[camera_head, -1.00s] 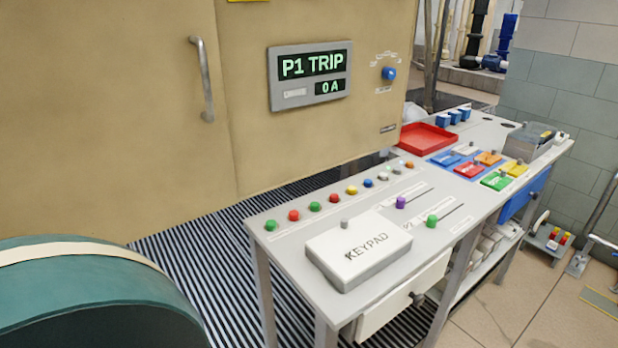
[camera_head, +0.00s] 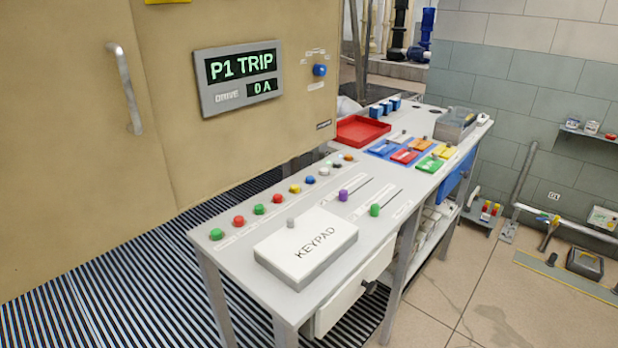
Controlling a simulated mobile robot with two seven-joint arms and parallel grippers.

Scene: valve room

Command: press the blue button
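A small round blue button (camera_head: 310,180) sits in the row of coloured buttons along the back edge of the grey table (camera_head: 232,262). A yellow button (camera_head: 295,188) is on its near side and a white one (camera_head: 324,172) on its far side. A larger blue knob (camera_head: 320,70) is on the beige cabinet front, right of the display. Neither of my grippers shows in the head view.
A red tray (camera_head: 362,131) and coloured blocks are farther back. The beige cabinet (camera_head: 190,150) rises behind the table.

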